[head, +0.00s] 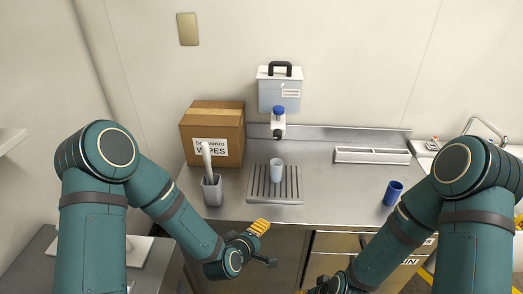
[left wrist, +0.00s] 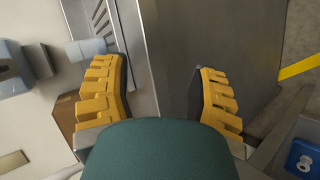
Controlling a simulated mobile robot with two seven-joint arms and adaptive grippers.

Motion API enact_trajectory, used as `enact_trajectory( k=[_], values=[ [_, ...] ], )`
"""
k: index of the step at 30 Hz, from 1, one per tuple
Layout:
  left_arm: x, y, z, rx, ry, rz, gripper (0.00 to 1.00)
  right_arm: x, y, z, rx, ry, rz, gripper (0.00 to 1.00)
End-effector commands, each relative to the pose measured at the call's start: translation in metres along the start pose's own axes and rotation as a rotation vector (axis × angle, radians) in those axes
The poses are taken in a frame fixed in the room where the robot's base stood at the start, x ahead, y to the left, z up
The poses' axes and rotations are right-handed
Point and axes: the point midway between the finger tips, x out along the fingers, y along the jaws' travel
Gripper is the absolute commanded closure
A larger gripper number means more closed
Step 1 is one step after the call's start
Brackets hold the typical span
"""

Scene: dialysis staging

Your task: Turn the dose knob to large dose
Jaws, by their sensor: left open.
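A pale grey dispenser (head: 279,94) with a black handle is on the back wall. A round blue part (head: 279,110) sits at its lower front, above a white and dark spout (head: 278,130). I cannot tell for certain which part is the dose knob, and no dose marking is readable. My left gripper (head: 262,243) is open and empty in front of the counter's front edge, well below the dispenser. Its yellow-padded fingers stand wide apart in the left wrist view (left wrist: 160,88). My right gripper (head: 326,287) is partly cut off at the bottom; its fingers are unclear.
A light blue cup (head: 276,171) stands on a slatted drip tray (head: 262,198) below the spout. A cardboard wipes box (head: 228,126), a grey holder (head: 212,193), a dark blue cup (head: 392,193) and a white divided tray (head: 372,156) are also on the counter (head: 335,190). The counter's middle right is clear.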

Motion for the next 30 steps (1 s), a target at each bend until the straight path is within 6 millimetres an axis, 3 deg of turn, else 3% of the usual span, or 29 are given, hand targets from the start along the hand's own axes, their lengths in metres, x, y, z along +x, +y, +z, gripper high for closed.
enact_trajectory(
  k=[1,5,12,15,21,30],
  values=[
    [0.011,0.014,0.000,-0.107,0.026,0.089,0.41,0.012,0.005,0.001,0.000,0.000,0.000,0.53],
    [0.019,0.065,-0.004,-0.428,0.051,0.345,0.41,0.027,0.010,0.003,-0.003,-0.002,0.000,0.53],
    [0.003,0.142,-0.011,-0.995,-0.089,0.812,0.41,0.052,0.019,0.008,-0.008,-0.006,-0.001,0.53],
    [-0.009,0.161,-0.014,-1.161,-0.180,0.954,0.41,0.059,0.022,0.009,-0.009,-0.007,-0.002,0.53],
    [-0.024,0.178,-0.017,-1.319,-0.291,1.089,0.41,0.064,0.024,0.010,-0.011,-0.008,-0.002,0.53],
    [-0.009,0.207,-0.030,-1.331,-0.302,1.100,0.41,0.063,0.023,0.009,-0.010,-0.008,-0.002,0.53]
  ],
)
